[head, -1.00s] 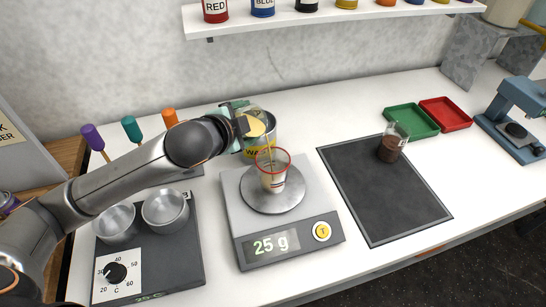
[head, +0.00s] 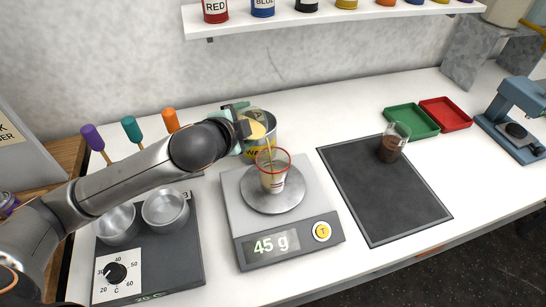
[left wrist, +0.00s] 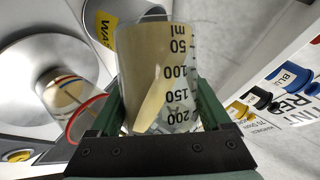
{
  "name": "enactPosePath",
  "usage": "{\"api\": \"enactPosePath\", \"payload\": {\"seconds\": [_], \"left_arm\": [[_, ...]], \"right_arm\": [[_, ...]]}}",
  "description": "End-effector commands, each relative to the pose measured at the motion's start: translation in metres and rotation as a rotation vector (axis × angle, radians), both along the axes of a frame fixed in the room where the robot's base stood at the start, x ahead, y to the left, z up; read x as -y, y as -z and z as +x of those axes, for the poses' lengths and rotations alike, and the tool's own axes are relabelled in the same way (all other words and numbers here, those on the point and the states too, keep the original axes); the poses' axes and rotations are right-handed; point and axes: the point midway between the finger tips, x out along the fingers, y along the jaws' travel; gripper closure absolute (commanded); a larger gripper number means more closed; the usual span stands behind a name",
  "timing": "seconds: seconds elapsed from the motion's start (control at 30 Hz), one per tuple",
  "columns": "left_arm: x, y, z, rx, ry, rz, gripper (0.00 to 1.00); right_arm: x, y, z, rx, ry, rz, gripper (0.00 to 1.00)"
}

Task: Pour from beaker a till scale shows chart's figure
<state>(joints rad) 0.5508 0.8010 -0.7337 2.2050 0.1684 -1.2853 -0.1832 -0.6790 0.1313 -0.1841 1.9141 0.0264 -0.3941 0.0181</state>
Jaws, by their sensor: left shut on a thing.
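My left gripper (head: 238,127) is shut on a glass beaker (left wrist: 160,75) with ml marks and pale yellow liquid inside. The beaker is tipped over a red-rimmed cup (head: 272,178), and a thin pale stream runs down towards the cup. The cup stands on the round pan of the scale (head: 240,238), whose display (head: 270,245) reads 45 g. The cup also shows in the left wrist view (left wrist: 70,98). A second beaker (head: 392,143) with dark brown liquid stands on the dark mat. No chart is legible. My right gripper is out of view.
A yellow-labelled waste can (head: 262,150) stands just behind the scale. A heating plate (head: 180,255) with two metal cups is at left. Green (head: 410,120) and red (head: 445,113) trays lie at back right. The dark mat (head: 385,205) is mostly clear.

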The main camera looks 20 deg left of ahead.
Motion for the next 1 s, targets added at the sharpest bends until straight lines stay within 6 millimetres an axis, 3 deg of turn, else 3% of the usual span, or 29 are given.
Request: {"api": "enactPosePath", "payload": {"seconds": [1.0], "left_arm": [[-0.0002, 0.0019, 0.0004, 0.014, 0.0, 0.062, 0.93]], "right_arm": [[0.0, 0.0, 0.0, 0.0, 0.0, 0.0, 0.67]]}}
